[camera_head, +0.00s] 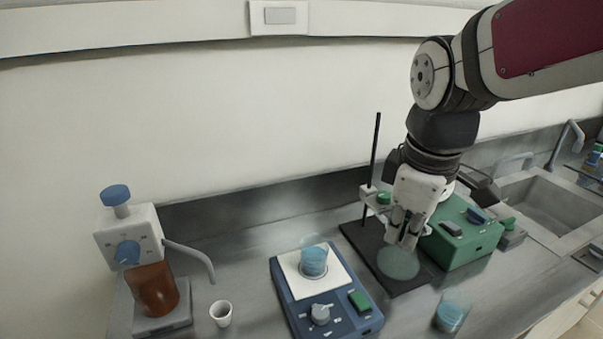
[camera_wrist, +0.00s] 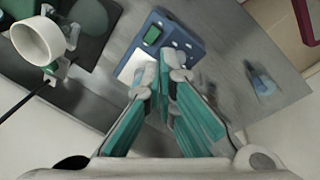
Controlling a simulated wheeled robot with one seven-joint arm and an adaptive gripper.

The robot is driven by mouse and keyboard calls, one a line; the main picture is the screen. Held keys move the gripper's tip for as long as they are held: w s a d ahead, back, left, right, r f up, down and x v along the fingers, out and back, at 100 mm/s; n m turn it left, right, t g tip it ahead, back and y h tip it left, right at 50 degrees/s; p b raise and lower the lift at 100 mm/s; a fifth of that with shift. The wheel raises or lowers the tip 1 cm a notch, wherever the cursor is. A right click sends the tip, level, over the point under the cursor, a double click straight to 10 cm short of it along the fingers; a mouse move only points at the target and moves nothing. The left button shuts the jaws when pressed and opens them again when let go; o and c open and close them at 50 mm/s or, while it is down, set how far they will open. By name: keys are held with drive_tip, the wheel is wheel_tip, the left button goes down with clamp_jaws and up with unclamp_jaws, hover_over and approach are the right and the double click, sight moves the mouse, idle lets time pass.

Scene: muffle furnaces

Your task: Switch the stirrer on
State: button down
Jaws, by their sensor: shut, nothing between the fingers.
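The stirrer (camera_head: 330,325) is a blue box with a white top plate, a grey knob (camera_head: 321,314) and a green rocker switch (camera_head: 360,300) on its front. A beaker of blue liquid (camera_head: 314,258) stands on the plate. My gripper (camera_head: 404,240) is shut and empty, above the dark stand base to the right of the stirrer. The wrist view shows the stirrer (camera_wrist: 184,42) beyond the fingertips, with its green switch (camera_wrist: 152,36) at upper left. The fingers hide part of the white plate there.
A dark stand with a rod (camera_head: 375,150) and a green box (camera_head: 462,243) are at right. A second beaker (camera_head: 451,313) stands at the front right. A dispenser with a brown bottle (camera_head: 154,288) and a white cup (camera_head: 221,313) are at left. A sink (camera_head: 550,205) is at far right.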

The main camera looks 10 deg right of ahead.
sight(366, 307)
drive_tip(key=w+f+n+g+b, duration=0.2)
drive_tip(key=w+f+n+g, duration=0.1)
drive_tip(key=w+f+n, duration=0.7)
wheel_tip(366, 307, down, 3)
drive_tip(key=shift+r+n+g, duration=0.1)
drive_tip(key=shift+n+g, duration=0.3)
drive_tip(key=shift+s, duration=0.1)
drive_tip(key=f, duration=0.4)
drive_tip(key=s+f, duration=0.1)
drive_tip(key=f, duration=0.9)
drive_tip(key=shift+s+d+p, duration=0.25)
drive_tip(key=shift+s+p, duration=0.05)
drive_tip(key=shift+s, duration=0.1)
